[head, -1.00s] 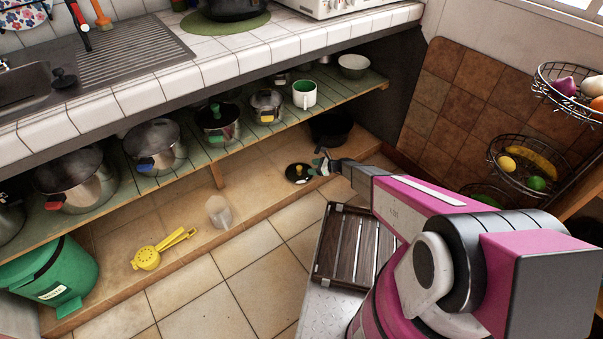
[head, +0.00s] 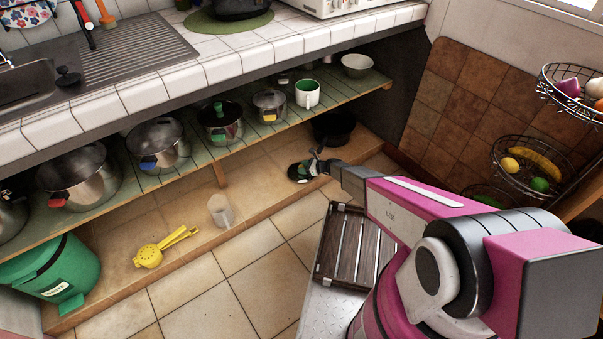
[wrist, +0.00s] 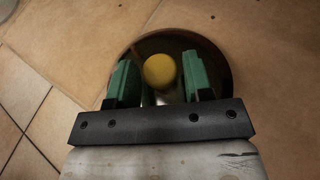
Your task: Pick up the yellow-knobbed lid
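The yellow-knobbed lid (wrist: 160,45) is a dark round lid lying on the tiled ledge under the shelf. Its yellow knob (wrist: 160,71) sits between the two green fingers in the wrist view, with a small gap visible on each side. My gripper (wrist: 157,76) is open, with its fingers over the lid on both sides of the knob. In the head view, my gripper (head: 309,169) covers much of the lid (head: 296,171), and the knob is hidden there. The exact height of the fingertips above the lid cannot be told.
A black pot (head: 334,127) stands behind my gripper on the ledge. The green shelf (head: 345,90) with several pots runs above. A clear container (head: 221,210) and a yellow squeezer (head: 163,247) are to the left. A slatted wooden rack (head: 345,245) is in front.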

